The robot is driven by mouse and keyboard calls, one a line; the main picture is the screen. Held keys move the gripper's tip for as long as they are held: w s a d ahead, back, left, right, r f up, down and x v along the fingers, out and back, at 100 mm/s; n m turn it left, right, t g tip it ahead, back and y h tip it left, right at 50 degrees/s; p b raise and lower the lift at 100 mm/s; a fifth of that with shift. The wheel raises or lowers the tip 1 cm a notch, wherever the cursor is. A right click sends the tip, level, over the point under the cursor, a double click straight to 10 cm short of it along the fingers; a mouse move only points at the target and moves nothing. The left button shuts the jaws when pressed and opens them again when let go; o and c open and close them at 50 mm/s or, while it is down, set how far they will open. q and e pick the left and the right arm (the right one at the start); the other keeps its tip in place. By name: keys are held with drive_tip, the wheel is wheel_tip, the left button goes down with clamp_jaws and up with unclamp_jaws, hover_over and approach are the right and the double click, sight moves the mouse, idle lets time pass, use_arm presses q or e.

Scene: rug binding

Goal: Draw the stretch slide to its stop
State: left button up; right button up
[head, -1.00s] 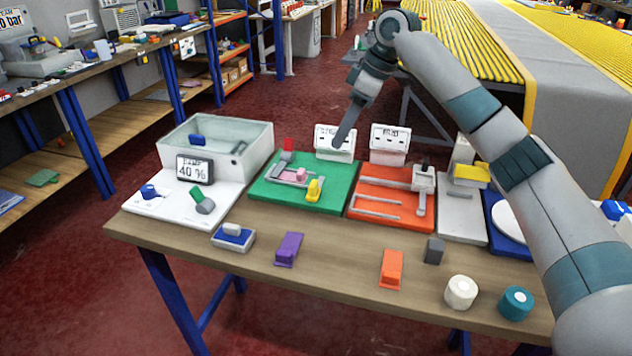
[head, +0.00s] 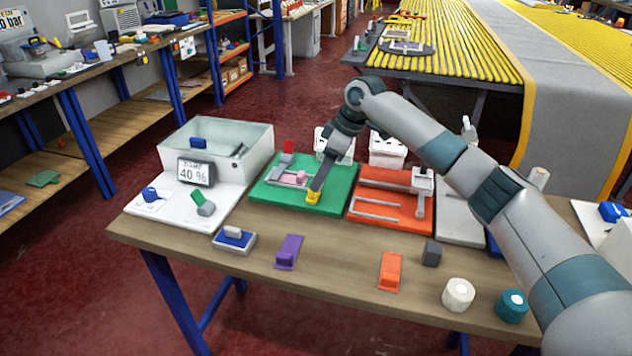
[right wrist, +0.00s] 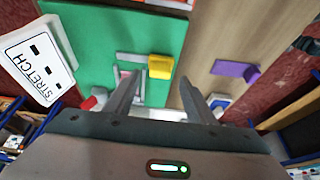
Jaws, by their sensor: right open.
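The green board (head: 270,198) carries a yellow block (head: 312,198) near its front right, a pink piece (head: 294,178) on a grey rail, and a red block (head: 287,147) at the back. My right gripper (head: 315,190) is at the yellow block and hides part of it. In the right wrist view the fingers (right wrist: 160,78) are open, with the yellow block (right wrist: 161,67) showing between their tips. Contact cannot be told. The sign reading "STRETCH" (right wrist: 38,66) stands by the green board. My left gripper is not in view.
An orange board (head: 372,212) with grey rails lies close to the right. A white panel (head: 150,205) with a "40 %" display (head: 197,171) and a clear tank stand left. A purple block (head: 289,251) and an orange block (head: 390,271) lie on the bare front of the table.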

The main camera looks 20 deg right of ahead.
sight(317, 195)
drive_tip(key=shift+x, duration=2.1)
clamp_jaws()
drive_tip(key=shift+p, duration=0.3)
